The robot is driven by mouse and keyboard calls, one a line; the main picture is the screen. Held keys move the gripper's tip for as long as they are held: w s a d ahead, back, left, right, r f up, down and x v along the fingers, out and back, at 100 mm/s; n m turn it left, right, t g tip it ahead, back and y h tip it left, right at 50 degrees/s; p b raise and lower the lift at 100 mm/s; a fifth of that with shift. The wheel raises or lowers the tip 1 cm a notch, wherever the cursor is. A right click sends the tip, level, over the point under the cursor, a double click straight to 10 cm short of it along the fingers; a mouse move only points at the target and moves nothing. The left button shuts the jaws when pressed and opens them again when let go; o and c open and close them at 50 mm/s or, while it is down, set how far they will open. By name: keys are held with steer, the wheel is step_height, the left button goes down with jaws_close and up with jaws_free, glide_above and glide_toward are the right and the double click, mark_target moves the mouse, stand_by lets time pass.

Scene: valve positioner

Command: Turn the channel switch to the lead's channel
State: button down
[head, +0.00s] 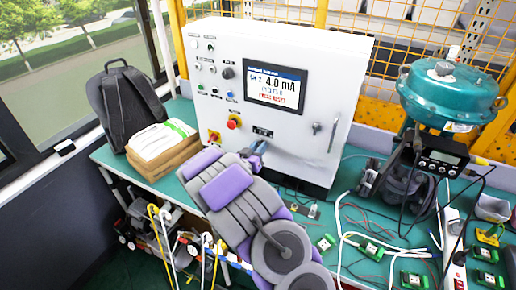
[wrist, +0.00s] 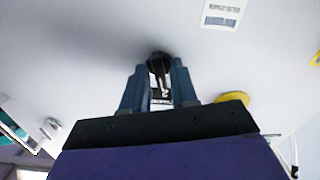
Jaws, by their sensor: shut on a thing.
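The grey control panel (head: 322,125) stands on the table. My gripper (head: 259,146) is at the panel's lower front, right of the red button. In the wrist view, my gripper's two blue-grey fingers (wrist: 158,82) are shut on a dark round knob (wrist: 159,60), seemingly the channel switch.
Another black knob (head: 228,73) is higher up. A teal valve actuator (head: 449,90), cables and green terminal boards (head: 370,249) occupy the right.

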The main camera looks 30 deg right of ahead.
steer(key=shift+m+b, duration=0.9)
steer(key=shift+m, duration=1.9)
steer(key=c, duration=1.2)
jaws_free()
steer(key=p+v, duration=0.2)
steer(key=v, duration=1.5)
steer(key=shift+s+a+f+p, duration=0.1)
steer(key=shift+a+p, duration=0.15)
steer(key=shift+p, duration=0.15)
